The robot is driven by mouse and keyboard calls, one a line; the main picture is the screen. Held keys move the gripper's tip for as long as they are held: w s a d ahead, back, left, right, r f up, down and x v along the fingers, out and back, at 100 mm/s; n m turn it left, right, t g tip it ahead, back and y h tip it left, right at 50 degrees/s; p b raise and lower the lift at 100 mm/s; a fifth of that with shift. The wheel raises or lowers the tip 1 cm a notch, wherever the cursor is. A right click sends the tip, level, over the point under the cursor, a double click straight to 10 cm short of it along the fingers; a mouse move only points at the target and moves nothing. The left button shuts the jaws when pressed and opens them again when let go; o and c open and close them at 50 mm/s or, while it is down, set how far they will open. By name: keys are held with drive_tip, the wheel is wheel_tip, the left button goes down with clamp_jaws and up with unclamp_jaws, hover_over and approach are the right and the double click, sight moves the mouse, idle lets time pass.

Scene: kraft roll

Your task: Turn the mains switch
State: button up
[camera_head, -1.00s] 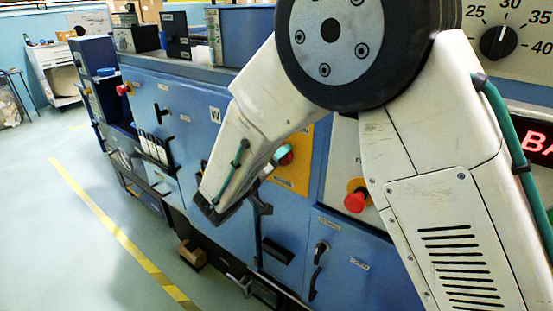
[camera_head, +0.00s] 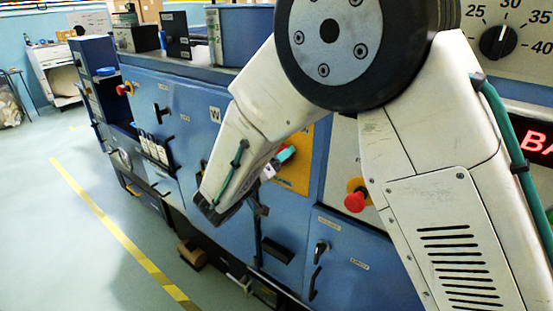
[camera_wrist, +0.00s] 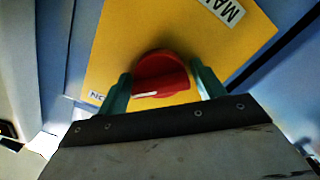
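The mains switch is a red knob (camera_wrist: 162,78) on a yellow plate (camera_wrist: 110,55) in the wrist view; the plate also shows beside my arm in the head view (camera_head: 300,172). A cut-off label on the plate starts with "MA". My gripper (camera_wrist: 161,82) has its two green fingers on either side of the knob, with the knob between them. The left finger looks against or very near it; at the right, contact is unclear. In the head view a green finger (camera_head: 287,154) shows at the plate and the knob is hidden.
A red push-button (camera_head: 355,202) sits right of the yellow plate on the blue machine. Black handles (camera_head: 321,249) stick out below. A dial (camera_head: 497,42) and a red lit display (camera_head: 540,142) are at the right. The floor (camera_head: 60,240) at the left is clear.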

drive_tip(key=shift+o, duration=0.6)
drive_tip(key=shift+a, duration=0.1)
drive_tip(key=v, duration=0.7)
drive_tip(key=shift+s+a, duration=0.2)
drive_tip(key=shift+s, duration=0.15)
